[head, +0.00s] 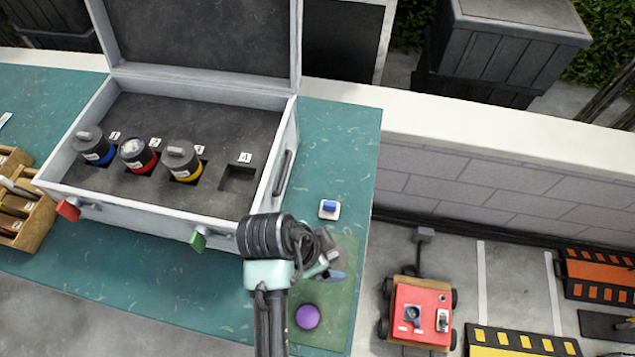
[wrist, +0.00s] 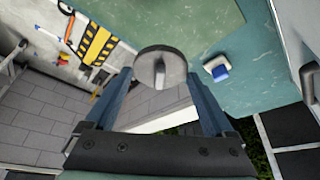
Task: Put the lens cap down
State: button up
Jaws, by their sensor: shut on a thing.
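The lens cap (wrist: 160,66) is a round grey disc with a raised ridge across it. In the wrist view it sits between the blue fingertips of my gripper (wrist: 160,76), which is shut on it. In the head view my gripper (head: 334,269) is over the green mat (head: 342,300) at the right end of the teal table; my arm hides part of the mat, and the cap is hard to make out there. In the open case, the red-banded lens (head: 137,154) shows bare glass. The blue-banded lens (head: 94,146) and yellow-banded lens (head: 182,160) wear grey ridged caps.
A purple round thing (head: 307,316) lies on the mat's near part. A small blue item on a white base (head: 329,209) stands beyond the mat. The case (head: 284,150) has an empty fourth slot (head: 238,180). A red cart (head: 420,312) stands right of the table.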

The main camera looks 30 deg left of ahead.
jog(key=m, duration=0.1)
jog(key=a+m, duration=0.1)
jog(key=a, duration=0.1)
jog(key=shift+s+a+r+m+g+h, duration=0.1)
jog(key=shift+s+r+m+g+h, duration=0.25)
jog(key=shift+m+g+h, duration=0.05)
notch_tip(320, 180, down, 5)
jog(key=shift+s+a+r, duration=0.1)
jog(key=shift+s, duration=0.05)
jog(key=shift+f, duration=2.5)
jog(key=shift+f, duration=0.1)
jog(key=o, duration=1)
jog(key=shift+r+p, duration=0.25)
jog(key=shift+p, duration=0.05)
jog(key=v, duration=1.1)
jog(key=shift+r+b, duration=0.35)
jog(key=shift+r, duration=0.05)
